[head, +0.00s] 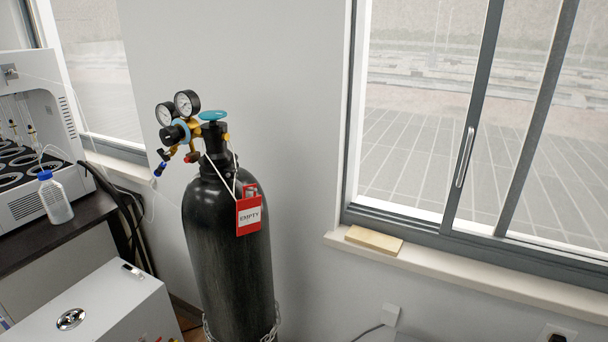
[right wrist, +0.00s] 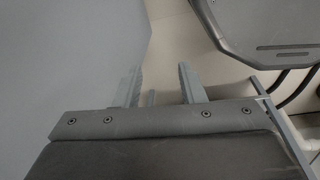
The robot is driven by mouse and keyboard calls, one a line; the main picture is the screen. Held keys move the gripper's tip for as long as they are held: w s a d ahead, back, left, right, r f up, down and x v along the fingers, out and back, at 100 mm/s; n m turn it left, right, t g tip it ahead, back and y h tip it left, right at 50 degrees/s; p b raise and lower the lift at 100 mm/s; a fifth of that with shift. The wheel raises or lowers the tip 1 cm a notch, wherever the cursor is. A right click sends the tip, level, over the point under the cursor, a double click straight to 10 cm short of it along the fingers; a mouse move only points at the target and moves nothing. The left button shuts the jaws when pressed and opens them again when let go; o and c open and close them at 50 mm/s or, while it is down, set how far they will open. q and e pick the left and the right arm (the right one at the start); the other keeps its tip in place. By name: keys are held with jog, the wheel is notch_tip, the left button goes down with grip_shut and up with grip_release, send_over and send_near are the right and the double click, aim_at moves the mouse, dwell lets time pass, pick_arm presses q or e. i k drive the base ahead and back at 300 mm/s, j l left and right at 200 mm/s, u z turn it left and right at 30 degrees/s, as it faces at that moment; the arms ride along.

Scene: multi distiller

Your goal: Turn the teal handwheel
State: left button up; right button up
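The teal handwheel (head: 212,115) sits on top of the valve of a tall black gas cylinder (head: 228,235). A brass regulator (head: 183,140) with two round gauges is fixed to the left of the valve. A red tag (head: 248,214) reading "EMPTY" hangs by a white cord from the cylinder neck. My right gripper (right wrist: 160,80) shows in the right wrist view with its two fingers apart and nothing between them. It is away from the handwheel, which that view does not show. My left gripper is in neither view.
A chain circles the cylinder low down. On the left, a dark bench (head: 60,238) holds a white machine (head: 30,140) and a blue-capped bottle (head: 55,197). A white box (head: 100,310) stands front left. A window sill (head: 480,283) with a wooden block (head: 374,239) lies right. Space above the handwheel is clear.

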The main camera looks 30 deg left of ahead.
aim_at(211, 115)
jog(key=u, duration=1.5)
